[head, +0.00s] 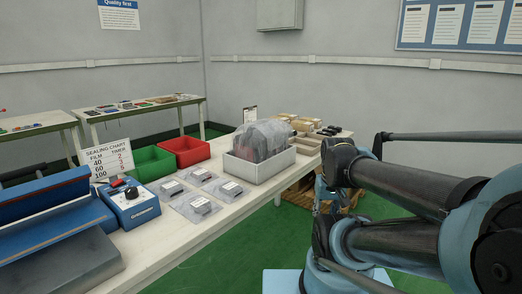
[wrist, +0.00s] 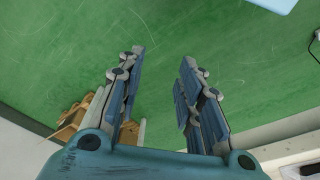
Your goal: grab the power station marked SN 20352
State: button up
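No mark reading SN 20352 can be made out in either view. In the head view, several flat clear bags (head: 199,204) with small grey labelled items lie on the long table (head: 165,244); their labels are too small to read. Behind them on the table stands a white open bin (head: 258,170) heaped with clear plastic film or bags (head: 262,138); what is inside them is unclear. In the wrist view, my gripper (wrist: 163,57) is open and empty, with its two fingers apart over the green floor. It is away from the table items.
A blue sealer (head: 50,207), its control box (head: 131,205) and a sealing chart (head: 109,163) stand at the table's left. Green (head: 152,162) and red (head: 186,151) bins sit behind. Green floor (head: 232,253) is clear in front.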

jog(key=shift+o, duration=1.4)
jog(key=shift+w, duration=0.1)
notch_tip(320, 180, up, 38)
jog(key=m+g, duration=0.2)
jog(key=m, duration=0.6)
send_over(261, 123)
jog(key=w, duration=0.1)
notch_tip(261, 123, down, 11)
jog(key=shift+a+f, duration=0.1)
jog(key=shift+f, duration=0.05)
jog(key=shift+s+f, duration=0.2)
jog(key=shift+f, duration=2.55)
grip_shut()
